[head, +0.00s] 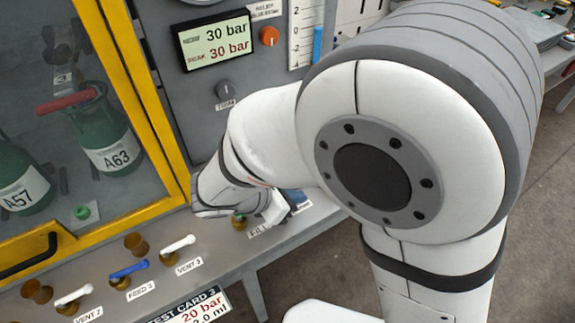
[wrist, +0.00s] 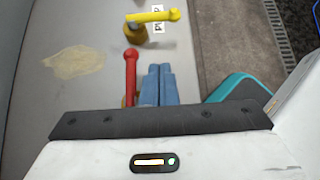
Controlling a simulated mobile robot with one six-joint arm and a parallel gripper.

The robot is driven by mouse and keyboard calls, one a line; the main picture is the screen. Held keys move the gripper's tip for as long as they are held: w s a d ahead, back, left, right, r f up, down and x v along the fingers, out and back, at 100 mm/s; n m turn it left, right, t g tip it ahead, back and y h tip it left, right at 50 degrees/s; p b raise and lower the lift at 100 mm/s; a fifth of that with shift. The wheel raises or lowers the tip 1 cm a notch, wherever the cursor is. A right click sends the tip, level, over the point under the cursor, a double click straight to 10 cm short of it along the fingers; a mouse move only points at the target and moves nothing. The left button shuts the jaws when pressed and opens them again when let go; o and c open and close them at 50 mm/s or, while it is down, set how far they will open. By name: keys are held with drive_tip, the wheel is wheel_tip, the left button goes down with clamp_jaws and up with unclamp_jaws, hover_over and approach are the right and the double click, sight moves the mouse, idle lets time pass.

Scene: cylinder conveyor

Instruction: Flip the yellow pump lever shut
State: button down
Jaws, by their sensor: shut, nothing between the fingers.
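The yellow pump lever (wrist: 152,16) shows at the top of the wrist view. Its bar lies crosswise on a dark yellow base, over a white label that it partly covers. My gripper (wrist: 159,70) has its two blue fingers pressed together, with nothing between them. The fingertips are apart from the yellow lever, below it in the wrist view. A red lever (wrist: 130,72) stands just left of the fingers; I cannot tell whether they touch. In the head view my arm hides the yellow lever and most of my gripper.
Other levers, white (head: 178,244) and blue (head: 129,270), line the grey ledge (head: 215,262). A yellow-framed cabinet (head: 165,150) with green cylinders stands behind. A display (head: 214,41) reads 30 bar twice. A teal-edged object (wrist: 240,88) lies right of the fingers.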

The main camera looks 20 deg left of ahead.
drive_tip(key=w+d, duration=0.1)
drive_tip(key=w, duration=0.1)
drive_tip(key=w+d+f, duration=0.1)
drive_tip(key=w+d, duration=0.1)
drive_tip(key=shift+d+f, duration=0.1)
drive_tip(key=shift+d, duration=0.15)
drive_tip(key=shift+w+d, duration=0.25)
drive_tip(key=shift+w, duration=0.05)
